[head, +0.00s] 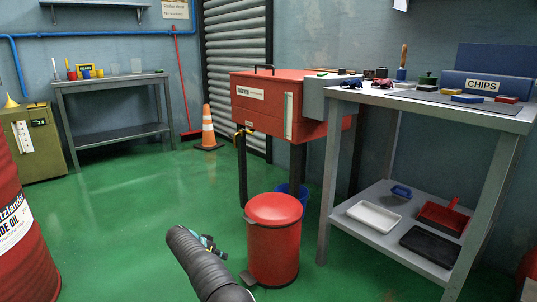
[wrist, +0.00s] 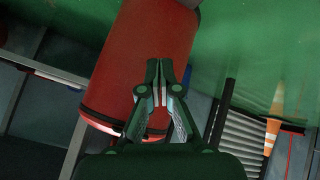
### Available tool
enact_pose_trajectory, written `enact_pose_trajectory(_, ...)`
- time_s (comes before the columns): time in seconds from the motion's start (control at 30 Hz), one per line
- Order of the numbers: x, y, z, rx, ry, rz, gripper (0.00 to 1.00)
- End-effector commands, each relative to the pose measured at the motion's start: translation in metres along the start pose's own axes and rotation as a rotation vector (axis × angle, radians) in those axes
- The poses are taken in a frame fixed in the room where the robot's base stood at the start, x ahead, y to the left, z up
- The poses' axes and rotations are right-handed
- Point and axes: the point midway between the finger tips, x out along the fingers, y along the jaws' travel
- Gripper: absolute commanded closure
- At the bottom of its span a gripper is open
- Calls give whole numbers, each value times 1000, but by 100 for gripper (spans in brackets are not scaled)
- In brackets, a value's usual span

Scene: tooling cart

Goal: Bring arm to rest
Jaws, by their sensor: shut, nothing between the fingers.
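My arm (head: 205,265) reaches up from the bottom of the head view, left of the red pedal bin. My gripper is mostly hidden behind the arm there. In the wrist view my gripper (wrist: 160,70) is shut, its two dark green fingers together with nothing between them. The red bin (wrist: 140,60) fills the space behind the fingers in the wrist view. I cannot tell the gap between fingertips and bin.
The red pedal bin (head: 273,240) stands on the green floor beside my arm. The grey cart (head: 500,112) with tools is at right. A red parts washer (head: 265,98), orange cone (head: 208,128) and workbench (head: 110,80) stand behind. A red drum (head: 15,235) is at left. Floor between is clear.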

Motion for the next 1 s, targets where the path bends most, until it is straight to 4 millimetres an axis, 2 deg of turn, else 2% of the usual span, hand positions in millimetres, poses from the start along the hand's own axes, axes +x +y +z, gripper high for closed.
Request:
enact_pose_trajectory(0.03, 7, -1, 15, -71, -31, 1, 100)
enact_pose_trajectory(0.13, 10, 1, 35, -201, -85, -14, 100)
enact_pose_trajectory(0.27, 5, 15, 48, -350, -158, -45, 100)
enact_pose_trajectory(0.37, -6, 37, 50, -455, -218, -81, 100)
enact_pose_trajectory(0.67, -58, 127, 36, -643, -345, -207, 100)
enact_pose_trajectory(1.0, -125, 244, 25, -714, -409, -344, 100)
